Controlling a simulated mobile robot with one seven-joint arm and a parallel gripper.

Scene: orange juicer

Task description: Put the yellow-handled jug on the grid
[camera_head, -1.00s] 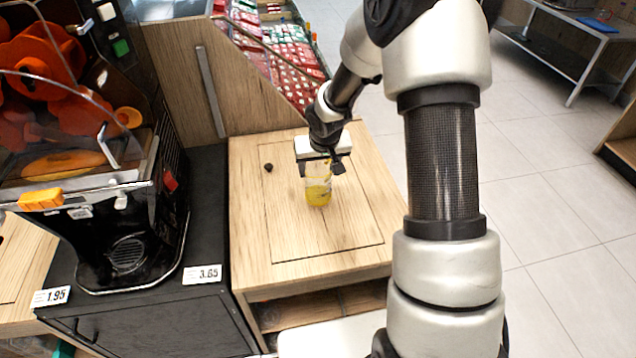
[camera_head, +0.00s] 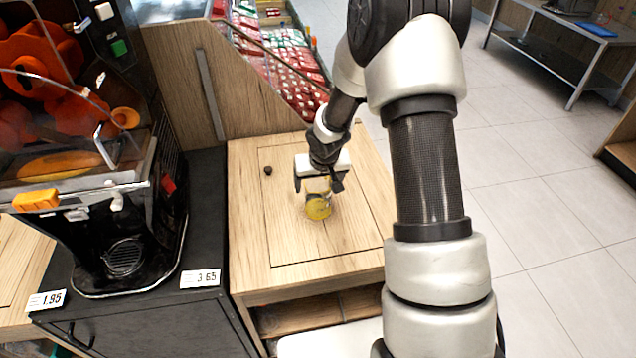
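The small clear and yellow jug (camera_head: 318,208) is at my gripper (camera_head: 319,184), over the wooden counter (camera_head: 290,245). The gripper's dark fingers are on both sides of its upper part and appear to hold it. The jug looks tilted, its round yellow lower end turned toward the camera. Its handle cannot be made out clearly, and whether it touches the counter cannot be told. The round grid (camera_head: 125,254) is in the black base of the orange juicer at the left, with nothing on it.
The juicer (camera_head: 85,165) rises behind and above the grid. Price tags (camera_head: 200,278) stand at the front edge of its black cabinet. A small dark knob (camera_head: 268,170) is on the counter, left of my gripper. A wooden panel (camera_head: 235,95) stands behind.

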